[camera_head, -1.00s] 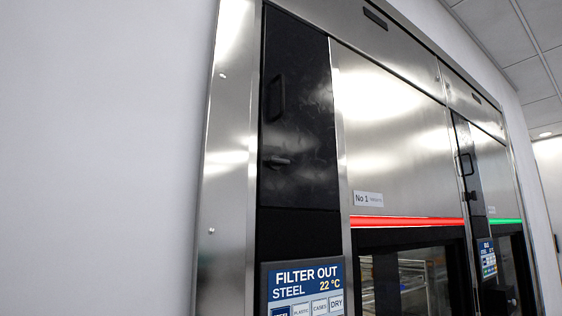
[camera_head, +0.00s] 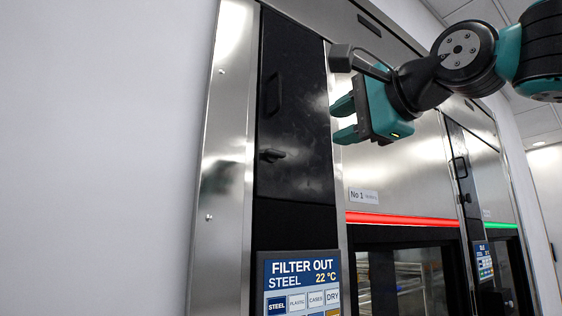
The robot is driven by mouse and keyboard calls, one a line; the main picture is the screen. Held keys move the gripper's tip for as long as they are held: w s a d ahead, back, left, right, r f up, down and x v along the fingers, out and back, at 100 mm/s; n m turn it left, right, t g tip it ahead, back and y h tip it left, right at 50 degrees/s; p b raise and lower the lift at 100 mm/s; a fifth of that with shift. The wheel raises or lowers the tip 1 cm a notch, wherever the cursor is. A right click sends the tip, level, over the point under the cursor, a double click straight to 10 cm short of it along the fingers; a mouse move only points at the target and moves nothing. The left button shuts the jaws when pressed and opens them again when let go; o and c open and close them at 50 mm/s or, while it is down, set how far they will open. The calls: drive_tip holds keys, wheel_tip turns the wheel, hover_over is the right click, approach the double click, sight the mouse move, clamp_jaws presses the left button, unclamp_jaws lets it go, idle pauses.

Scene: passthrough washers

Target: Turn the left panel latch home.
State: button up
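The left panel (camera_head: 300,150) is a tall black door in the steel front of the washer, and it looks closed. Its latch (camera_head: 272,155) is a small dark lever low on the left side of the panel, lying roughly level. A black handle (camera_head: 273,95) stands upright above it. My gripper (camera_head: 343,120) is to the right of the panel and higher than the latch.
A screen (camera_head: 299,285) reading "FILTER OUT" sits below the panel. A red light bar (camera_head: 402,219) crosses washer No 1, and a green one (camera_head: 500,225) marks the washer at right. A second dark panel with a handle (camera_head: 460,167) stands at right. Blank wall fills the left.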

drive_tip(key=p, duration=1)
approach(278, 152)
drive_tip(key=x, duration=0.7)
drive_tip(key=shift+w+a, duration=0.15)
drive_tip(key=shift+w, duration=0.2)
drive_tip(key=shift+w+a+f+p, duration=0.1)
drive_tip(key=shift+w+a+p, duration=0.25)
drive_tip(key=shift+w, duration=0.25)
clamp_jaws()
